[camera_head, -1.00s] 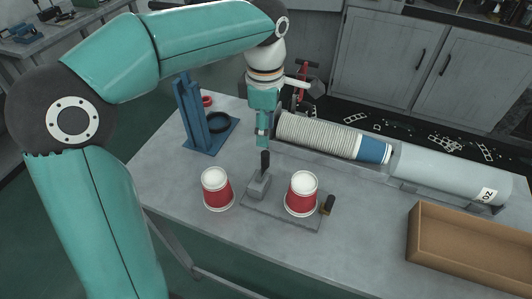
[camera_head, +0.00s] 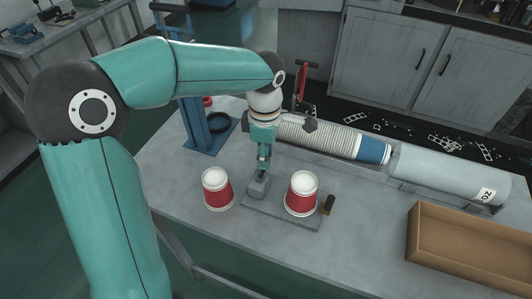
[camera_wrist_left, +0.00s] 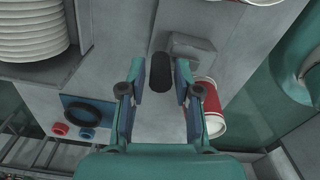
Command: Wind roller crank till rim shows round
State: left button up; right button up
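A grey base plate (camera_head: 295,217) lies on the bench. A grey block (camera_head: 258,188) stands at its left end, with an upright black handle (camera_wrist_left: 160,78). A red cup with a white top (camera_head: 301,196) sits on the plate, and a short black knob (camera_head: 328,203) is at the plate's right end. I cannot tell which handle is the roller crank. My left gripper (camera_head: 263,166) points down over the block. In the left wrist view its fingers (camera_wrist_left: 160,88) are open on either side of the black handle, with gaps showing. My right gripper is out of view.
A second red cup (camera_head: 216,189) stands close left of the plate. A blue stand (camera_head: 198,120) holds a black ring. Behind are a row of nested cups (camera_head: 335,138) and a grey cylinder (camera_head: 450,174). A brown tray (camera_head: 470,250) is at right. The bench front is clear.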

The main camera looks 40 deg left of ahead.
pick_arm(q)
grip_shut()
jog(key=shift+d+m, duration=0.1)
jog(key=shift+m, duration=0.2)
